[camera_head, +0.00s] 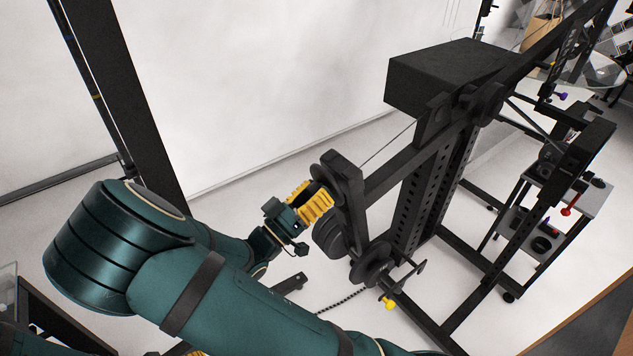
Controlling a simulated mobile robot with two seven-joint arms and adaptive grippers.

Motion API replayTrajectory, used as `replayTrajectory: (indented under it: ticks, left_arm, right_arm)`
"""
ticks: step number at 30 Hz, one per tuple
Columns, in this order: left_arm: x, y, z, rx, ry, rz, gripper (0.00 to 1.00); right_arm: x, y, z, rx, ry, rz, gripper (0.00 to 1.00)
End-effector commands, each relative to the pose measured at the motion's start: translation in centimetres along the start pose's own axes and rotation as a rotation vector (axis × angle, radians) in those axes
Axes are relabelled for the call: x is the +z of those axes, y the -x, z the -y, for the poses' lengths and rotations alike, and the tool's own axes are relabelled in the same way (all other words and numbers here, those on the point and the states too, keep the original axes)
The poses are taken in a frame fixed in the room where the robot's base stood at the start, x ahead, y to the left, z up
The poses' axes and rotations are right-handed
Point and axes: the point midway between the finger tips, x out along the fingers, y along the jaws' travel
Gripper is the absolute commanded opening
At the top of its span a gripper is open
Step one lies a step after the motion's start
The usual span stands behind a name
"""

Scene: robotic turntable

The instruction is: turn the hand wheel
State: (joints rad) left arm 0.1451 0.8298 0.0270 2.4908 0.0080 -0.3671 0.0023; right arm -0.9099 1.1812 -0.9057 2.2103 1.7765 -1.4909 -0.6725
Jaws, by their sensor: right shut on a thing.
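The fingertips are partly hidden against the yellow ridges, so the exact contact is hard to see. My teal right arm fills the lower left of the head view.
Black discs (372,267) and an upright black post (432,190) stand right of the wheel. A black box (440,75) sits above. A wheeled black stand (570,195) is at the right.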

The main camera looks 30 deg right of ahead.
Motion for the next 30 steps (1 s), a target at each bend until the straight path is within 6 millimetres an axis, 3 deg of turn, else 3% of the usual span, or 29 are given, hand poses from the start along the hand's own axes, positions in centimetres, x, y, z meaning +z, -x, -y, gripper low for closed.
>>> replayTrajectory:
  ticks: [3, 12, 30]
  left_arm:
    - [-0.2, 1.7, -0.6, 0.002, 0.000, 0.001, 0.75]
    - [-0.4, 3.8, -1.2, 0.006, 0.001, 0.002, 0.75]
    - [-0.6, 4.4, -1.5, 0.006, -0.001, 0.003, 0.75]
  right_arm:
    - [-0.1, -0.2, -0.2, -0.014, 0.100, 0.005, 0.05]
    - [0.1, -0.1, -0.2, -0.041, 0.280, 0.005, 0.05]
    - [0.3, 0.1, -0.1, -0.053, 0.366, 0.006, 0.05]
